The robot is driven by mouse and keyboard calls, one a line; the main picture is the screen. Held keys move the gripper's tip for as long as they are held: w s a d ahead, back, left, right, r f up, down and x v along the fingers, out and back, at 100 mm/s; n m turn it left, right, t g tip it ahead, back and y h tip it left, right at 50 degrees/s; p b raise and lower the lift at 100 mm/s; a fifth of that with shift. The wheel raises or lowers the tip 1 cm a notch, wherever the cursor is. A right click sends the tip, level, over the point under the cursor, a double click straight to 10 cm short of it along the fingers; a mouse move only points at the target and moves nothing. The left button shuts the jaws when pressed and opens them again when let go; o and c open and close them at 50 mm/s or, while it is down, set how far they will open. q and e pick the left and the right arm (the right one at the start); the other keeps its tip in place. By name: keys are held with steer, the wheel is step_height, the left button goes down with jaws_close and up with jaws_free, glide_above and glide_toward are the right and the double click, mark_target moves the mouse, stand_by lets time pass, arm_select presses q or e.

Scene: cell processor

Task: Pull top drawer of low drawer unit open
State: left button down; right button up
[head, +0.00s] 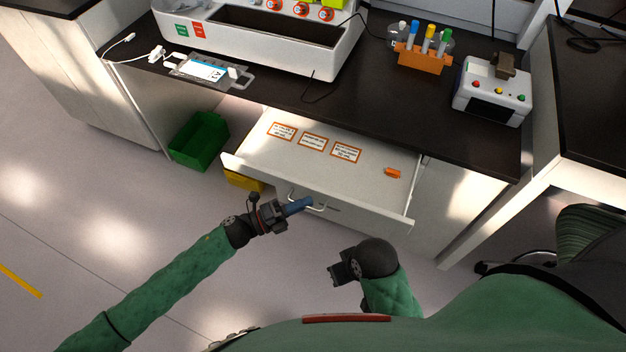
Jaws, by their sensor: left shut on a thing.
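The white top drawer (345,176) of the low drawer unit under the dark bench stands pulled out, its inside exposed. Several orange-edged labels (313,140) and a small orange item (392,173) lie in it. A metal handle (322,207) is on its front. My left gripper (300,205) is at the handle, its blue fingers shut on it.
A green bin (199,141) and a yellow bin (243,181) are on the floor at the left. The dark benchtop (350,95) above holds a white machine (270,40), an orange tube rack (422,60) and a small device (490,95). The floor left of my arm is clear.

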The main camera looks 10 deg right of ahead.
arm_select(q)
steer(key=s+a, duration=0.4)
steer(key=s, duration=0.2)
steer(key=shift+s+a, duration=0.25)
steer(key=shift+s, duration=0.05)
steer(key=c, duration=1.5)
jaws_free()
steer(key=shift+c, duration=0.2)
steer(key=shift+a, duration=0.1)
